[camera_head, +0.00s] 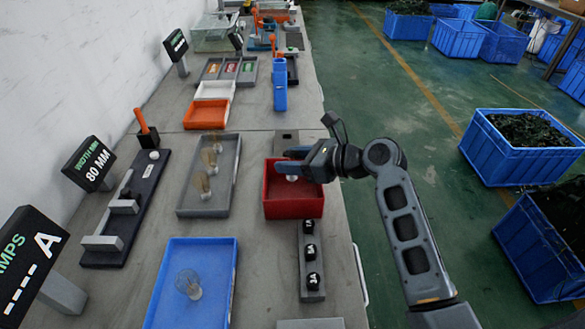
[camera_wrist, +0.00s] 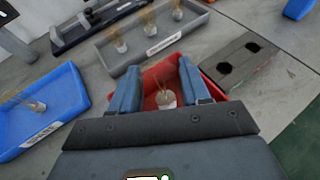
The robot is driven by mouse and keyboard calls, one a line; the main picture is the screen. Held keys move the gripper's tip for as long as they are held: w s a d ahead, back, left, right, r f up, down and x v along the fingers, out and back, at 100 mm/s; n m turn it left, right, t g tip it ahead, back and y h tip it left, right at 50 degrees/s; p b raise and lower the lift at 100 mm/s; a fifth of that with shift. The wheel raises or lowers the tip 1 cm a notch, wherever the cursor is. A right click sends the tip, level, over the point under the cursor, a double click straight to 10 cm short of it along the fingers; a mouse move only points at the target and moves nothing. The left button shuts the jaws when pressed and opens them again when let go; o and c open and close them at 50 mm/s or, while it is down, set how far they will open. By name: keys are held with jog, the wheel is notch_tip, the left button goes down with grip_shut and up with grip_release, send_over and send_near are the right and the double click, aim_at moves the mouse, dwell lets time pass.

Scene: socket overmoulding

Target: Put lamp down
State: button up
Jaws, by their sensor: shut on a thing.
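The lamp (camera_wrist: 166,98) has a white base and a faint, clear bulb, and shows between my two fingers in the wrist view. My gripper (camera_wrist: 162,75) is shut on it. In the head view my gripper (camera_head: 285,160) is over the red bin (camera_head: 293,210), with the lamp's pale base (camera_head: 292,178) just below the fingers, inside the bin's outline. I cannot tell whether the base touches the bin floor. The red bin's rim (camera_wrist: 157,72) also shows around the fingers in the wrist view.
A grey tray (camera_head: 207,207) holding several lamps stands left of the red bin. A blue tray (camera_head: 222,307) with one lamp is at the front. A grey holder (camera_head: 311,238) with black round pieces lies in front of the bin. A sign reading 80 MM (camera_head: 90,164) stands left.

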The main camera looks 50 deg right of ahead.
jog(key=shift+f, duration=1.45)
jog(key=shift+f, duration=0.65)
jog(key=o, duration=1)
jog(key=shift+s+f, duration=0.15)
jog(key=shift+f, duration=0.05)
jog(key=shift+o, duration=0.2)
jog(key=shift+r, duration=0.35)
jog(key=r+v, duration=0.1)
jog(key=v, duration=1.1)
